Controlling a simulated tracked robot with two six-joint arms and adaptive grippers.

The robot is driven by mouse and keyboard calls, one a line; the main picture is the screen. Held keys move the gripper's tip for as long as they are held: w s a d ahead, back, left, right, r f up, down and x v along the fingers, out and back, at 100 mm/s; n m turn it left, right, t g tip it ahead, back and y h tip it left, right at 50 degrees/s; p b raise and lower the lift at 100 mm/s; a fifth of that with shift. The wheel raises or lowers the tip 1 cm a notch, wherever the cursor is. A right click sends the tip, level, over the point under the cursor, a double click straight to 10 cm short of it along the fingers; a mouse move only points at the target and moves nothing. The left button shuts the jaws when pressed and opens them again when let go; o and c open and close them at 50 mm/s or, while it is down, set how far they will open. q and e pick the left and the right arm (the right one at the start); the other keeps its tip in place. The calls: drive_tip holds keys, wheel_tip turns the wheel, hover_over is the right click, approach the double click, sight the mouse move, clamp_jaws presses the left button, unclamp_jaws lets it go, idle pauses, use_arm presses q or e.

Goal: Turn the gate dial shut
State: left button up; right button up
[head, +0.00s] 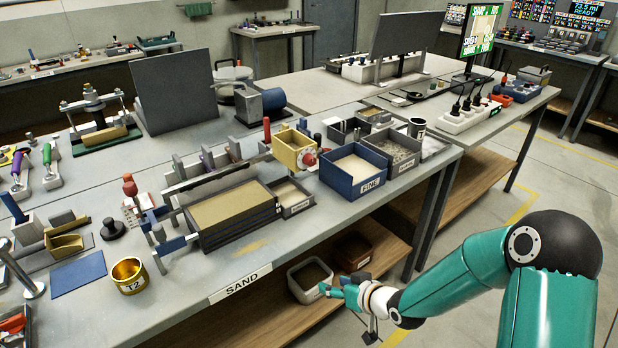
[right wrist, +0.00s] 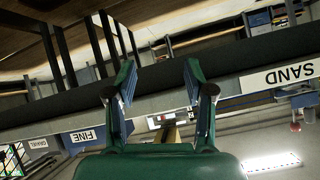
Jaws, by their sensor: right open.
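A yellow hopper box (head: 294,148) stands behind the sand tank on the bench. A red and white dial (head: 309,158) is on its right side; I take this as the gate dial. Its pointer setting is too small to read. My right gripper (head: 334,289) is open and empty, low in front of the bench edge, well apart from the dial. In the right wrist view its two fingers (right wrist: 160,85) are spread, with the yellow box (right wrist: 172,132) small beyond them. My left gripper is not in view.
The sand tank (head: 190,228) sits at the bench front. A blue FINE bin (head: 346,186) and a grey bin (head: 412,166) stand right of the dial. Bins (head: 296,289) sit on the shelf below. The bench's front edge lies between my right gripper and the dial.

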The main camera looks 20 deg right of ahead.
drive_tip(key=w+d+r+n+t+b, duration=0.1)
drive_tip(key=w+d+r+n+t, duration=0.15)
drive_tip(key=r, duration=0.45)
drive_tip(key=w+d+r+n+t+b, duration=0.1)
drive_tip(key=w+d+r+t, duration=0.2)
drive_tip(key=r, duration=0.3)
drive_tip(key=n+t+y+b, duration=0.1)
drive_tip(key=n+y, duration=0.1)
drive_tip(key=n, duration=0.1)
approach(312, 162)
use_arm(q)
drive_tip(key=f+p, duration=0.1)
drive_tip(key=p, duration=0.2)
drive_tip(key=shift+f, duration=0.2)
use_arm(e)
drive_tip(key=x, duration=0.9)
